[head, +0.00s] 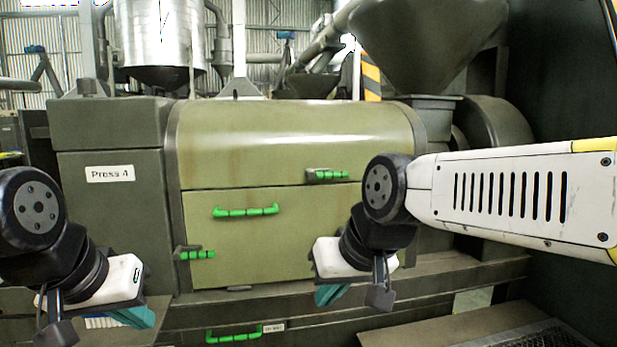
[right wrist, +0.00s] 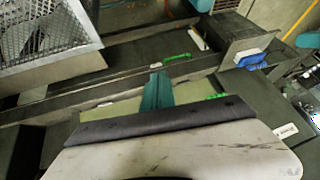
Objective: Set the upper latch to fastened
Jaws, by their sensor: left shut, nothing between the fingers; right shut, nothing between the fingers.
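The upper latch (head: 327,175) has a green grip and lies level on the olive press cover, just above the seam over the lower door. A second green latch (head: 197,254) lies level at the left edge of the lower door. My right gripper (head: 330,294) is shut and empty, low in front of the door, below the upper latch and apart from it. Its teal fingers show in the right wrist view (right wrist: 157,92). My left gripper (head: 132,316) is shut and empty at the lower left, apart from both latches.
A long green handle (head: 246,211) is on the lower door (head: 240,268). Another green handle (head: 233,333) sits below the ledge. A mesh tray (head: 530,338) is at the lower right; it shows in the right wrist view (right wrist: 45,32). A grey hopper (head: 430,35) stands above.

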